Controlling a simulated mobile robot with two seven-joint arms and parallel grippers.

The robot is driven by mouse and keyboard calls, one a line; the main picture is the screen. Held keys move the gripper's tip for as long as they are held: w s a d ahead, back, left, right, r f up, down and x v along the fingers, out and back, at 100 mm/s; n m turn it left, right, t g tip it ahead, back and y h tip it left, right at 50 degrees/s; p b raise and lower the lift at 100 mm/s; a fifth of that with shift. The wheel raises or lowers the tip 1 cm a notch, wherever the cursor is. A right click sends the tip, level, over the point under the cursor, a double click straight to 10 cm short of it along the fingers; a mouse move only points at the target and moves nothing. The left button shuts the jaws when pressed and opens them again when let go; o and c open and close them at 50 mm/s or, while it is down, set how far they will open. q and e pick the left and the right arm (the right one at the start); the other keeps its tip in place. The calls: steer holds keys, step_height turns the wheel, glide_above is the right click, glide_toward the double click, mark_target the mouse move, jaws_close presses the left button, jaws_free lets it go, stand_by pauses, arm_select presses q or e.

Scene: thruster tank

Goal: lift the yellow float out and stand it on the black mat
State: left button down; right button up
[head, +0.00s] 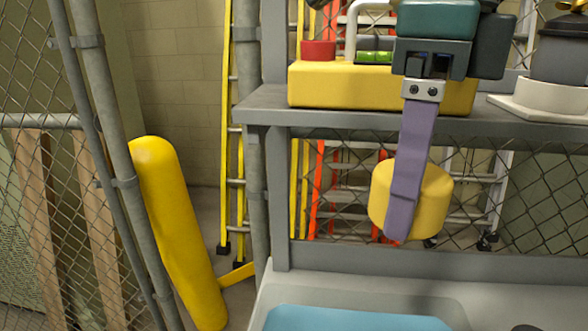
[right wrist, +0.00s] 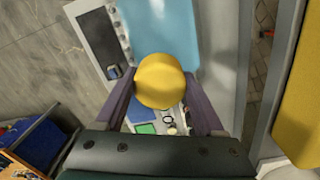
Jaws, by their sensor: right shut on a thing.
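The yellow float (head: 437,200) is a short, thick yellow cylinder. It also shows in the right wrist view (right wrist: 160,80). My right gripper (head: 408,205) is shut on it, with purple fingers on both sides in the right wrist view (right wrist: 160,92). One finger hides part of the float in the head view. The float hangs in the air above the tank (head: 262,300), clear of the blue water (head: 350,320). A dark rectangle, seemingly the black mat (right wrist: 99,42), lies beside the water in the right wrist view. My left gripper is not in view.
A grey shelf (head: 262,114) stands behind the float and carries a yellow case (head: 330,85), a red cylinder (head: 318,50) and a white-based item (head: 550,98). A yellow post (head: 175,235), wire fence and ladders stand further back. Small items, including a green one (right wrist: 146,128), lie below the gripper.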

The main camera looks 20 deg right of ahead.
steer(key=shift+r+p, duration=1.3)
steer(key=shift+r, duration=0.85)
steer(key=shift+f, duration=0.1)
